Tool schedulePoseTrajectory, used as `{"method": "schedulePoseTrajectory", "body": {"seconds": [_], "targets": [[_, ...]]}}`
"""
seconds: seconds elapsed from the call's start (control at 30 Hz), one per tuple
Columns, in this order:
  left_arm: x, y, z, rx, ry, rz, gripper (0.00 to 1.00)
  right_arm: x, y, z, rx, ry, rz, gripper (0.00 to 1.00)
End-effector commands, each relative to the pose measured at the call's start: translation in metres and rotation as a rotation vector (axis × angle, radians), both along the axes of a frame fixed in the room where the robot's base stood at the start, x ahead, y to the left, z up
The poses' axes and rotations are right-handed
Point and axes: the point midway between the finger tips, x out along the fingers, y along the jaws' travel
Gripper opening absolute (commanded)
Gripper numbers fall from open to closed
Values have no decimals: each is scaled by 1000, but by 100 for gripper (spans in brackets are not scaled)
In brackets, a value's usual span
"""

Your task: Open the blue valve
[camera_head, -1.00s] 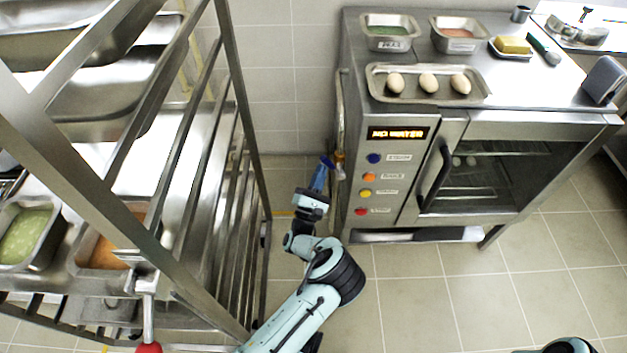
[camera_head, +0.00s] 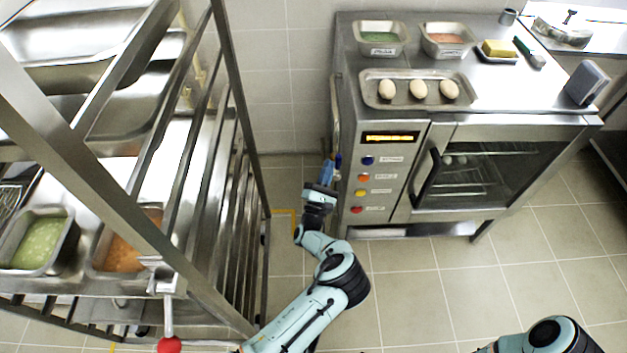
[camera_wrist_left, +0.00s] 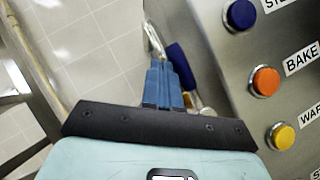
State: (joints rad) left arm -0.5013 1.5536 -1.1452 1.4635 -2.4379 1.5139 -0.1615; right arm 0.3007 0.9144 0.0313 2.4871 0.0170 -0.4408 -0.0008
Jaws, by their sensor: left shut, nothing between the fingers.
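The blue valve has a dark blue lever handle (camera_wrist_left: 181,66) beside the oven's left side in the left wrist view, with a metal body below it. In the head view only a small blue bit of it (camera_head: 338,160) shows at the oven's left edge. My left gripper (camera_wrist_left: 158,66) has light blue fingers that are shut and empty. They lie just left of the handle, close alongside it; I cannot tell if they touch. In the head view the left gripper (camera_head: 329,160) is at the oven's front left corner. My right gripper is out of view.
The oven (camera_head: 440,115) has blue, orange, yellow and red buttons and an orange-lit display (camera_head: 390,138). A tray of eggs (camera_head: 370,92) sits on top. A metal rack (camera_head: 225,60) stands close on the left, leaving a narrow floor gap. Front floor is clear.

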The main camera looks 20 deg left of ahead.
Motion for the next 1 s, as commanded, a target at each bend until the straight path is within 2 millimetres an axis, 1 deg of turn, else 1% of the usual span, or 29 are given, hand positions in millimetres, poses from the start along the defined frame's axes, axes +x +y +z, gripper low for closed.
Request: {"method": "schedulePoseTrajectory", "body": {"seconds": [0.43, 0.57, 0.67, 1.0], "targets": [[0, -1, -1, 0, 1, -1, 0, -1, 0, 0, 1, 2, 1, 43], [-6, -1, -4, 0, 3, 0, 0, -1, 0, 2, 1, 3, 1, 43], [-18, -3, -11, 0, 6, -2, 0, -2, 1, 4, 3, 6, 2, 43], [-85, -8, -44, 1, 4, -1, 0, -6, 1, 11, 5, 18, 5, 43]]}}
